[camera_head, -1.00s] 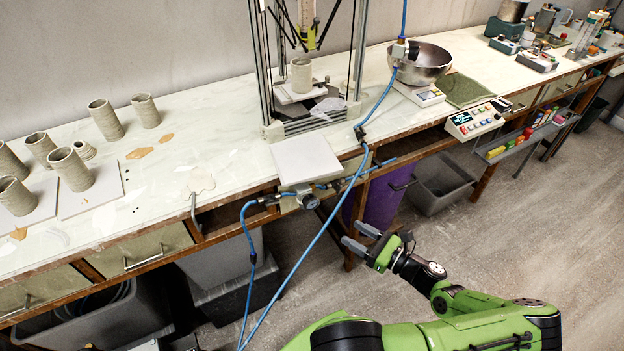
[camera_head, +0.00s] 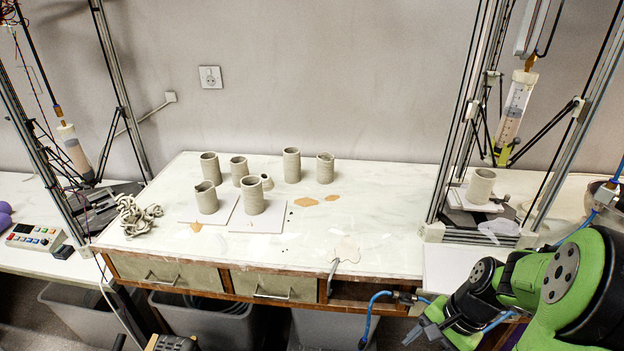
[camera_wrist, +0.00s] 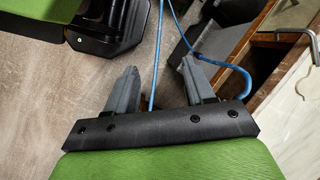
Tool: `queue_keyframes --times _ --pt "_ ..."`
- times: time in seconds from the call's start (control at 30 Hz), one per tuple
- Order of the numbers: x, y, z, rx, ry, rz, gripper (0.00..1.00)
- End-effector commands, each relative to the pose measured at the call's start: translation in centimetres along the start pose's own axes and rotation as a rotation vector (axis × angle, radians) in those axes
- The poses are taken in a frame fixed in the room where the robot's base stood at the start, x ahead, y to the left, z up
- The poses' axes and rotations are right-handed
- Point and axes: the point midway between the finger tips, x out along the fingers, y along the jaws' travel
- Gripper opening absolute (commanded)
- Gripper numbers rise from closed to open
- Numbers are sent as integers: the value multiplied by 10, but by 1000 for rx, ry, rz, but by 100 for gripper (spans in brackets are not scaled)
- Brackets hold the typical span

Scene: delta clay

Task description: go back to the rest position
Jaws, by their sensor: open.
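My gripper (camera_head: 424,331) is at the lower right in the head view, below the front edge of the workbench (camera_head: 362,256). In the wrist view my gripper (camera_wrist: 160,80) shows two grey fingers spread apart with nothing between them. Floor and a blue hose (camera_wrist: 157,60) show beyond the fingers. My green arm is folded at the right of the head view, in front of the right printer frame.
Several clay cylinders (camera_head: 291,165) stand on the bench, two of them on white boards (camera_head: 187,211). A clay coil heap (camera_head: 138,216) lies at left. Delta printer frames stand left (camera_head: 113,80) and right (camera_head: 466,120). The blue hose (camera_head: 371,311) hangs near my gripper.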

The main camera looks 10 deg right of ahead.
Motion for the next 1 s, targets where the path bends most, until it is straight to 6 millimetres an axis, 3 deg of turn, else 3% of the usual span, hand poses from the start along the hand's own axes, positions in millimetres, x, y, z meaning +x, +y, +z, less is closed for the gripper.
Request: queue_keyframes --times 0.1,0.23,0.4,0.5,0.63,1.0 --pt "-37 -25 40 -264 146 106 53" --pt "-72 -40 88 -536 293 162 53" --pt "-109 -40 150 -868 462 149 53" --pt "-121 -33 174 -1011 526 113 53" --pt "-127 -26 187 -1103 562 82 53" --pt "-128 -25 188 -1112 566 79 53"
